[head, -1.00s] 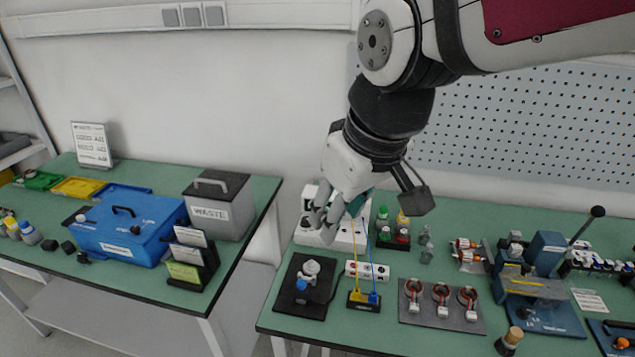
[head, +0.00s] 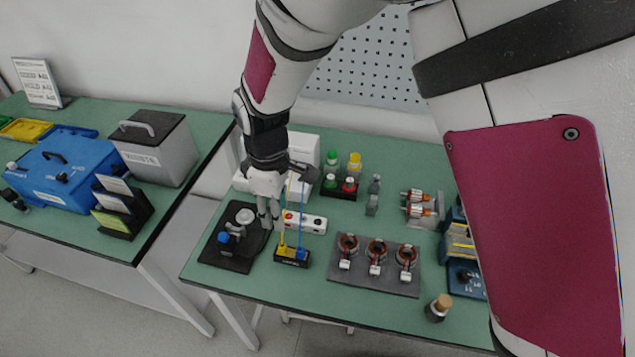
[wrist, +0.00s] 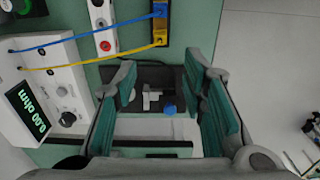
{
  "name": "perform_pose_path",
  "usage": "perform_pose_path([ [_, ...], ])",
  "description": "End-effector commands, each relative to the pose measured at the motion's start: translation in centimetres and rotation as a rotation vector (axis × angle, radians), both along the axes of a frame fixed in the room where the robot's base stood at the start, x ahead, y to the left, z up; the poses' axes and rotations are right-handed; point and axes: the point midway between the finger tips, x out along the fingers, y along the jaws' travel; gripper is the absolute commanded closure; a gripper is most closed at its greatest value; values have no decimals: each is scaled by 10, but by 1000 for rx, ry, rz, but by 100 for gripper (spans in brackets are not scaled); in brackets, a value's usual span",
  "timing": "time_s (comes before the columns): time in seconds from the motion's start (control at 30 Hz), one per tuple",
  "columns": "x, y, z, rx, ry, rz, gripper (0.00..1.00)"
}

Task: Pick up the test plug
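A small black block (head: 292,258) with a yellow and a blue plug, which I take for the test plug, stands on the green bench, a cable rising from each plug. In the wrist view the black block (wrist: 132,28) is at the top, outside my fingers. My gripper (head: 269,222) is low over the bench, between the block and a black plate (head: 212,255) with a light fixture and blue knob. In the wrist view my gripper (wrist: 160,78) is open and empty. The light fixture (wrist: 151,99) and blue knob (wrist: 169,108) show between its fingers, below them.
A white socket strip (head: 308,223) lies behind the block. A meter reading 0.00 Ohm (wrist: 45,105) is at left in the wrist view. A grey tray with three coils (head: 372,279) is to the right. The bench's front edge is close.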

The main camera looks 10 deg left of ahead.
Motion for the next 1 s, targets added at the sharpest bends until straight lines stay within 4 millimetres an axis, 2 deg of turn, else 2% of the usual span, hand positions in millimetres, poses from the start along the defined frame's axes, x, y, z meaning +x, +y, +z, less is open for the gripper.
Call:
perform_pose_path([
  [0.17, -2, 2, -22, -6, 4, 9, 62],
  [0.43, -2, 1, -71, -5, 3, 6, 62],
  [0.53, -1, 2, -82, -3, 2, 6, 62],
  [0.77, -2, 2, -93, -3, 2, 6, 62],
  [1.0, -3, 5, -122, -4, 2, 5, 62],
])
